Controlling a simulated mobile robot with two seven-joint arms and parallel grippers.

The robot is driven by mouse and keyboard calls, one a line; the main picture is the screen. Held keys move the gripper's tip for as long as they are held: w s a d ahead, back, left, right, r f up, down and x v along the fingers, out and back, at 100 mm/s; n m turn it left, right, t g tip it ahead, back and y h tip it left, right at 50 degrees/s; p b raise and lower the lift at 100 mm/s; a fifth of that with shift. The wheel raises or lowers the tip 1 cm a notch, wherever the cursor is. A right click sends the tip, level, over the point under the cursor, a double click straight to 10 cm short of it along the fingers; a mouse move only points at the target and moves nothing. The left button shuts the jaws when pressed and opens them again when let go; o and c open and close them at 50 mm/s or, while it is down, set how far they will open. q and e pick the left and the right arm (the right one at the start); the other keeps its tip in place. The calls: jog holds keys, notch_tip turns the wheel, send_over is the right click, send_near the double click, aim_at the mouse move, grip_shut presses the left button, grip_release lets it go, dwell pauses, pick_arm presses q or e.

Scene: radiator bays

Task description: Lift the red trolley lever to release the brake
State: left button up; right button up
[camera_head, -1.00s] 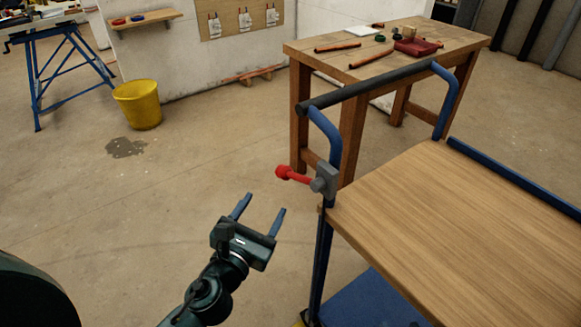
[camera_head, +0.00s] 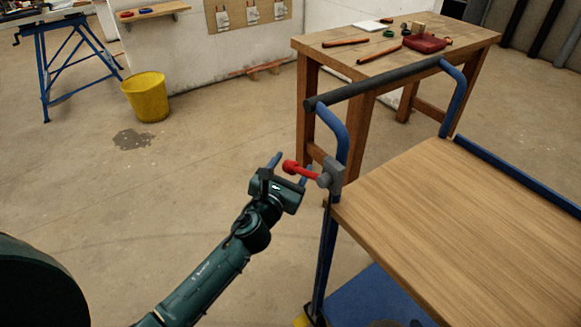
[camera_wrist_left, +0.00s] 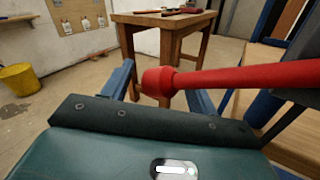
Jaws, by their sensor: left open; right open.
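The red lever (camera_head: 299,170) sticks out to the left from a grey bracket (camera_head: 331,176) on the trolley's blue upright. It is close to level, its knob end slightly higher. The trolley (camera_head: 440,215) has a wooden top and a dark push bar. My left gripper (camera_head: 289,167) is open at the lever, with its knob end between or just above the fingers. In the left wrist view the lever (camera_wrist_left: 235,77) crosses close in front, its knob between the two open fingers (camera_wrist_left: 160,90). I cannot tell whether they touch. My right gripper is not in view.
A wooden workbench (camera_head: 325,47) with pipes and a red box (camera_head: 424,42) stands behind the trolley. A yellow bucket (camera_head: 146,97) stands by the wall at the left, near a dark floor stain (camera_head: 132,139). The floor left of the trolley is clear.

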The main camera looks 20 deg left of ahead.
pick_arm(q)
jog(key=shift+c, duration=0.2)
jog(key=c, duration=0.6)
grip_shut()
jog(key=shift+w, duration=0.1)
